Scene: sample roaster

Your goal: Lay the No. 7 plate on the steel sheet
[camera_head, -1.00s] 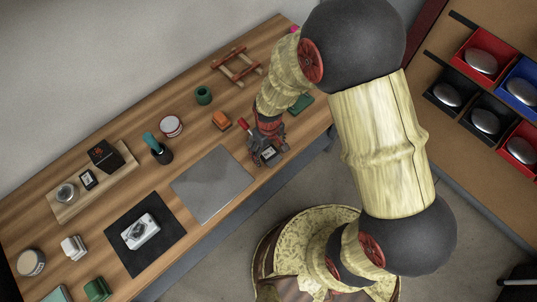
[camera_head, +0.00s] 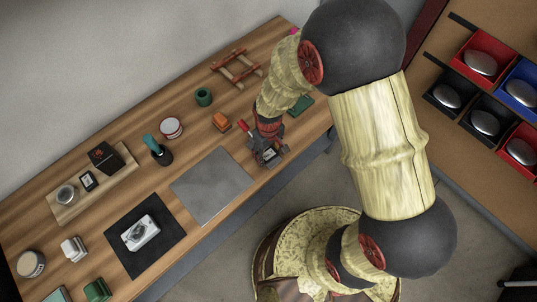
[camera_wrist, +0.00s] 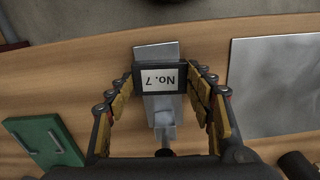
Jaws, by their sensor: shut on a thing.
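The No. 7 plate (camera_wrist: 161,79) is a small dark-framed plate with a white label, seen upside down between my fingers in the wrist view. My gripper (camera_head: 268,154) is shut on it, and the plate shows small and dark there in the head view. A grey metal piece (camera_wrist: 158,52) shows behind the plate; I cannot tell how they are joined. The steel sheet (camera_head: 212,185) lies flat and bare on the bench, to the left of my gripper in the head view. In the wrist view the sheet (camera_wrist: 275,87) is at the right, apart from the plate.
The bench's front edge is close.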

